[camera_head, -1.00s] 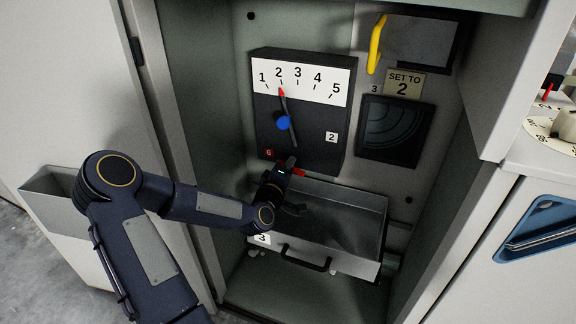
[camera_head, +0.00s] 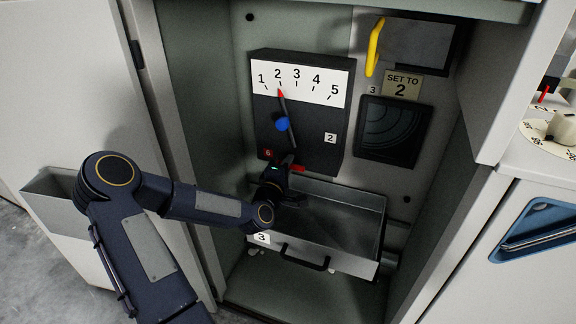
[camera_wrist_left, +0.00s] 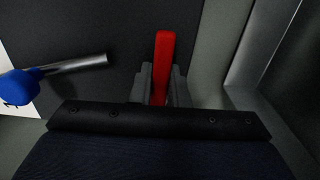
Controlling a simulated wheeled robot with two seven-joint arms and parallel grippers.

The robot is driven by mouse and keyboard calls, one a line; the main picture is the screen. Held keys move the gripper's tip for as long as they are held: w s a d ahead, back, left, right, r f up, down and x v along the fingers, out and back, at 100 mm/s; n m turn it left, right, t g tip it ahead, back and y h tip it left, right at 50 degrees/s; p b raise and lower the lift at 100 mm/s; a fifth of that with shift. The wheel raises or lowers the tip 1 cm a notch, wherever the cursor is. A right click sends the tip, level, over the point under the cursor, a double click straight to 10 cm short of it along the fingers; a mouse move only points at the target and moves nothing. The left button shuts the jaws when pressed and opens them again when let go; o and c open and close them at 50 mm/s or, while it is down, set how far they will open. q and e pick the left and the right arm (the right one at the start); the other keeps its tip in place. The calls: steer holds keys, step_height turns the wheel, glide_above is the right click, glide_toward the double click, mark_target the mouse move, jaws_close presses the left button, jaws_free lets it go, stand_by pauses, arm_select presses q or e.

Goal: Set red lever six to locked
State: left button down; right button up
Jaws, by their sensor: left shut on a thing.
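The lever's pivot and any locked mark are not clear to see. My right gripper is not in view.
An open metal drawer (camera_head: 345,262) marked 3 lies below. A yellow handle (camera_head: 375,46) is upper right. Cabinet walls close in both sides.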

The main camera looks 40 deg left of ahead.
arm_select(q)
steer(key=c, duration=1.4)
jaws_free()
steer(key=shift+a, duration=0.1)
steer(key=p+v, duration=0.1)
steer(key=v, duration=0.6)
steer(key=shift+s+p, duration=0.4)
